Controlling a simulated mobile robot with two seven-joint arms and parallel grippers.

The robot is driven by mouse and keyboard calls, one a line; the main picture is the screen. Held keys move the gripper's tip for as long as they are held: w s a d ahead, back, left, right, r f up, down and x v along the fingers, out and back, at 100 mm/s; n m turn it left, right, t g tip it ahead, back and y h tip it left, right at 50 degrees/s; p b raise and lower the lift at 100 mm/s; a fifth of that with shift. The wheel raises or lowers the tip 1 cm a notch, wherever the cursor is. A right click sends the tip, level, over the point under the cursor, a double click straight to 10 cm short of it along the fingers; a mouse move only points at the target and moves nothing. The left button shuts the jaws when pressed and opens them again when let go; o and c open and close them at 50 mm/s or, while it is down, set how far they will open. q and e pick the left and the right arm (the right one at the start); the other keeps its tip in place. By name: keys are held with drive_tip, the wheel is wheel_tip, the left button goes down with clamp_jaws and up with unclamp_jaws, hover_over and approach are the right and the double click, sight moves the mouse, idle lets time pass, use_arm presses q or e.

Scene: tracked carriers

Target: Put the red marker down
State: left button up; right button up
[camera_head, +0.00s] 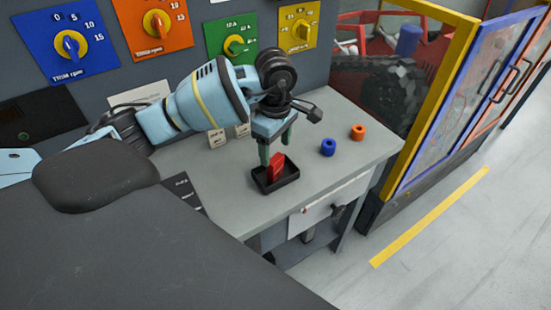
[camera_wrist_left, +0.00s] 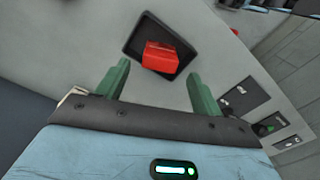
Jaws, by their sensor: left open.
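The red marker (camera_head: 276,167) is a small red block standing in a shallow black tray (camera_head: 263,186) on the grey bench. In the left wrist view the red marker (camera_wrist_left: 160,57) shows inside the dark tray (camera_wrist_left: 135,43), beyond the fingertips. My left gripper (camera_head: 277,153) is right above the tray, pointing down. Its green fingers stand apart in the left wrist view (camera_wrist_left: 158,80), with a gap on both sides of the marker. The marker's contact with the tray floor is partly hidden by the tray wall. My right gripper is not in view.
A blue marker (camera_head: 328,147) and an orange marker (camera_head: 358,132) stand on the bench (camera_head: 225,215) to the right of the tray. Coloured dial panels (camera_head: 236,40) line the wall behind. A yellow-framed barrier (camera_head: 432,95) stands beyond the bench's right edge.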

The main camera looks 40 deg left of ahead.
sight(275, 159)
use_arm(q)
wheel_tip(275, 159, up, 5)
drive_tip(key=shift+r, duration=0.1)
idle(0.7)
